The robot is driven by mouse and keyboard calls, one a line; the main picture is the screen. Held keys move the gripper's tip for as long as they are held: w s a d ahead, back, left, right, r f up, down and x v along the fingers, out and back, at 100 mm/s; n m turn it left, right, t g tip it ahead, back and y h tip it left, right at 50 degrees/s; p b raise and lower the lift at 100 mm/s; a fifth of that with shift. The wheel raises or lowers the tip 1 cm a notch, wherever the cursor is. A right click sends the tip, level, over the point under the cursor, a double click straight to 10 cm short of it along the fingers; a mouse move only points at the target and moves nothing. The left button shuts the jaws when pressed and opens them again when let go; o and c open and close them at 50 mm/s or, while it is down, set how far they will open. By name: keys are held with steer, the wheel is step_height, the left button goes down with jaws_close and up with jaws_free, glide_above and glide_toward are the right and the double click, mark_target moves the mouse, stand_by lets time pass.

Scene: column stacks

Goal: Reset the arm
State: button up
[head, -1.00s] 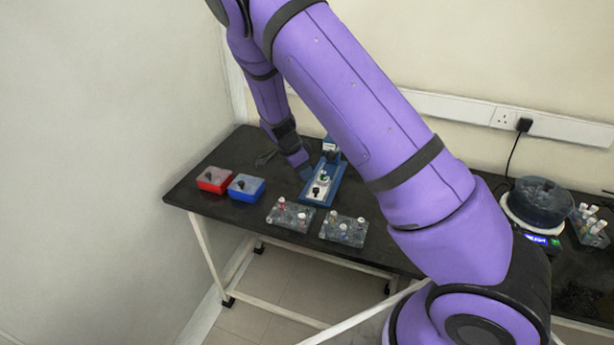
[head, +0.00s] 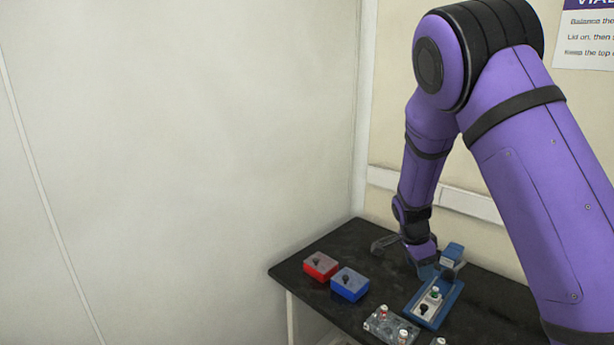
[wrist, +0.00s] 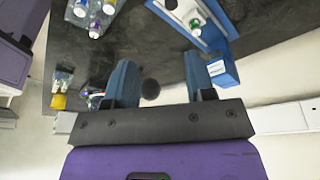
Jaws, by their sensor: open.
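My gripper (wrist: 161,80) is open and empty in the wrist view, its two blue fingers apart over the black bench. In the head view my gripper (head: 426,268) hangs low at the back left of the blue tray (head: 447,304); its fingertips are partly hidden there. My purple arm rises from it and bends down to the right. The tray holds a pale fixture with a green-topped vial (head: 435,294). In the wrist view the tray (wrist: 218,28) lies beyond the fingers, with a blue block (wrist: 223,70) at its end.
A red box (head: 320,266) and a blue box (head: 350,284) stand left on the bench. A clear vial rack (head: 390,327) is at the front. A grey item (head: 383,243) lies at the back. Walls close off the left and back.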

steer(key=s+r+n+t+y, duration=0.15)
steer(key=s+r+n, duration=0.25)
steer(key=s+r, duration=0.45)
steer(key=s+r+n+t+y, duration=0.1)
steer(key=s+r+n+y, duration=0.3)
steer(key=r, duration=0.8)
steer(key=s+r+n+t+h, duration=0.1)
steer(key=s+r+n, duration=0.3)
steer(key=s, duration=0.6)
steer(key=s+r+n+t+h, duration=0.1)
steer(key=s+r+n, duration=0.3)
steer(key=s, duration=0.7)
steer(key=shift+r, duration=0.6)
